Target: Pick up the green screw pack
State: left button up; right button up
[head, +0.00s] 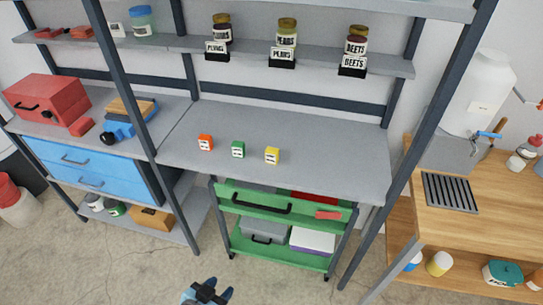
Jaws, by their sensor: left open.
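The green screw pack (238,149) is a small green box with a pale label, upright on the grey workbench (330,145). It stands between an orange pack (206,142) on its left and a yellow pack (272,155) on its right, with gaps between them. My left gripper (216,287) shows at the bottom edge of the head view, open and empty, in front of the bench and well apart from the packs. My right gripper is not in view.
Jars (286,33) stand on the shelf above the bench. A green cart (243,207) is under the bench front. Dark rack posts (125,85) rise on both sides. A red toolbox (45,100) is at left. The bench around the packs is clear.

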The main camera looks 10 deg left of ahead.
aim_at(239, 148)
jog(key=u, duration=0.35)
jog(key=i+u, duration=0.15)
jog(key=u, duration=0.3)
jog(key=i+j+u, duration=0.1)
jog(key=u, duration=0.3)
jog(key=i+u, duration=0.15)
jog(key=u, duration=0.3)
jog(key=i+l, duration=0.1)
jog(key=i, duration=0.05)
